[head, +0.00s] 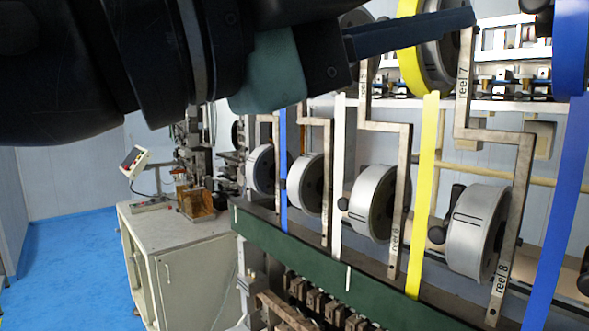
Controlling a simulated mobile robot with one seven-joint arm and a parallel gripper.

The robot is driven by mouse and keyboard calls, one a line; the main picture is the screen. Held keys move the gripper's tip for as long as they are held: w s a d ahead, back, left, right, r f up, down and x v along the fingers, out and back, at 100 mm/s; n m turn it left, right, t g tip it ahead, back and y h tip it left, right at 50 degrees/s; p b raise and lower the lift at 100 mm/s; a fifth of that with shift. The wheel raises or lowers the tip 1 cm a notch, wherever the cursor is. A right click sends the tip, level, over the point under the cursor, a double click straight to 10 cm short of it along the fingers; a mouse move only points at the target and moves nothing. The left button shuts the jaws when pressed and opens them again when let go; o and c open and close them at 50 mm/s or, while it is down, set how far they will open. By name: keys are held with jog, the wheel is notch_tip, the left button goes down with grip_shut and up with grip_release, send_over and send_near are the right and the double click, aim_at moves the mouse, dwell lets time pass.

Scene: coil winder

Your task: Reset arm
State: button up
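My arm spans the top left of the head view, black with a teal section near the wrist. My gripper (462,20) points right, with its dark fingers in front of the upper part of the machine. The fingers overlap from this side, so I cannot tell whether they are apart or together. I see no object held at the visible tips. The fingers overlap the yellow-banded upper reel (412,68) in the picture; I cannot tell whether they touch it.
The winder carries grey reels, such as the reel by the "reel 8" bracket (478,232), on cranked metal brackets. Blue, white and yellow strips (424,200) run upright between them. A green beam (300,262) lies below. A cabinet (185,270) stands left; blue floor (70,265) is clear beyond it.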

jog(key=w+a+f+n+t+y, duration=0.25)
jog(key=w+n+t+y, duration=0.25)
jog(key=n+t, duration=0.85)
jog(key=s+a+f+n+t+y, duration=0.3)
jog(key=a+n+t+y, duration=0.1)
jog(key=n+y, duration=1)
jog(key=shift+s+a+n+t, duration=0.15)
jog(key=shift+a+n+t, duration=0.2)
jog(key=shift+a+n, duration=0.75)
jog(key=shift+d+n, duration=0.25)
jog(key=shift+d, duration=0.05)
